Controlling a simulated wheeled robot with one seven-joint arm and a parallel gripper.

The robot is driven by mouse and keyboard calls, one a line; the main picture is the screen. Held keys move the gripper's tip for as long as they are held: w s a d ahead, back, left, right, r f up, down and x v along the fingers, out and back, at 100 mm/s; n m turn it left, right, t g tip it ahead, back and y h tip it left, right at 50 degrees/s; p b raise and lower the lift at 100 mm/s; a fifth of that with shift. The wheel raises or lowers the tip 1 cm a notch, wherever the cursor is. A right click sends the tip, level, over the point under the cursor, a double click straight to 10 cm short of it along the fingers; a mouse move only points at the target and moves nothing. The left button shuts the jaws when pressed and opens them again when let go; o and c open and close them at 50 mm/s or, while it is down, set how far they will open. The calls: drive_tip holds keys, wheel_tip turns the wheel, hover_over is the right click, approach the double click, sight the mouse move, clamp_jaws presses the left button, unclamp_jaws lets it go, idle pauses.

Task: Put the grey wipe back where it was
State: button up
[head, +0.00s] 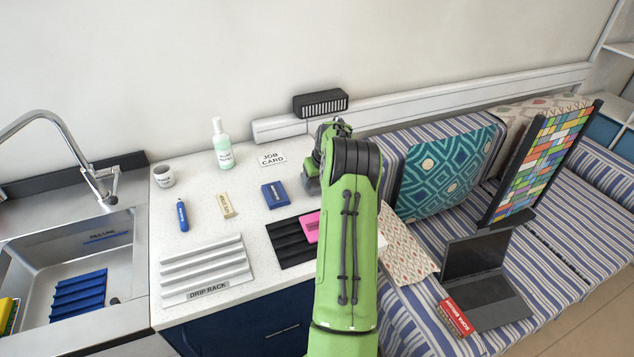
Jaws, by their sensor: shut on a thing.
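I do not see a grey wipe anywhere in the head view. My green arm reaches forward over the right end of the worktop (228,300). Dark wrist parts show at its far end, beside the elbow. My gripper's fingers are hidden behind the arm, so I see neither them nor anything they hold. A black ribbed rack (287,246) lies on the worktop just left of my arm, with a pink block (311,227) at its right end, partly covered by my arm.
A sink (128,265) is left; a striped sofa with laptop (484,283) is right.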

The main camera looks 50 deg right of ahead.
drive_tip(key=shift+s+f, duration=0.1)
drive_tip(key=shift+f, duration=0.2)
drive_tip(key=shift+f, duration=0.1)
drive_tip(key=shift+f, duration=0.15)
drive_tip(key=o, duration=1.2)
